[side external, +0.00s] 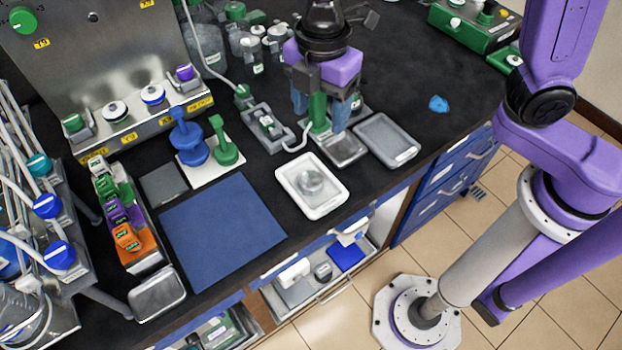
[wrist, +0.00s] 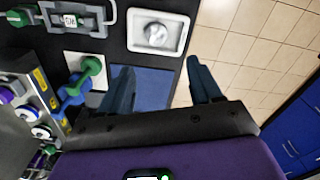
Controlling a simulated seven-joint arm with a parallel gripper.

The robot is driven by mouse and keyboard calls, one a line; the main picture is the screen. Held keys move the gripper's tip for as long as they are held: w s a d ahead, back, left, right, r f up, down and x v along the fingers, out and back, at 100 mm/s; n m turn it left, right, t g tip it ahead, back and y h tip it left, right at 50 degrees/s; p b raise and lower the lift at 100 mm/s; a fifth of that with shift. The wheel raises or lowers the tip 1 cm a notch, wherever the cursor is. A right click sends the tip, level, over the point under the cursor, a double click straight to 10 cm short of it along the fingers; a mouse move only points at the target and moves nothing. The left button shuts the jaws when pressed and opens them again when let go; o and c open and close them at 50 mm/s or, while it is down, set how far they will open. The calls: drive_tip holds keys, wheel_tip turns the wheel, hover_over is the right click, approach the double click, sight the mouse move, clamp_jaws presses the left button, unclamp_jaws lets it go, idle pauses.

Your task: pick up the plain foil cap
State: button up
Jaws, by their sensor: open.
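A round silver foil cap (side external: 311,183) lies in a white tray (side external: 335,205) near the front edge of the bench. In the wrist view the cap (wrist: 155,33) shows in its tray (wrist: 133,41), beyond the fingertips. I cannot make out whether it carries any marking. My gripper (side external: 319,119) is open, with blue fingers pointing down, above the bench and behind the tray in the side view. In the wrist view nothing is held between the fingers (wrist: 158,66). A green-topped item (side external: 318,112) shows between the fingers in the side view; its depth is unclear.
A blue mat (side external: 222,230) lies left of the tray. Grey trays (side external: 388,140) stand to its right. A clamp-like holder with a tube (side external: 268,128) stands behind it. Blue and green stands (side external: 190,140) are at left. An open drawer (side external: 320,275) lies below.

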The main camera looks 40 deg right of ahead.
drive_tip(key=a, duration=0.2)
hover_over(312, 178)
drive_tip(key=shift+n, duration=0.3)
drive_tip(key=f, duration=1.2)
drive_tip(key=shift+a+f, duration=0.3)
drive_tip(key=shift+d+f, duration=0.15)
drive_tip(key=shift+f, duration=1.15)
drive_tip(key=shift+d+f, duration=0.15)
drive_tip(key=shift+f, duration=1.15)
drive_tip(key=c, duration=0.9)
drive_tip(key=shift+r, duration=0.15)
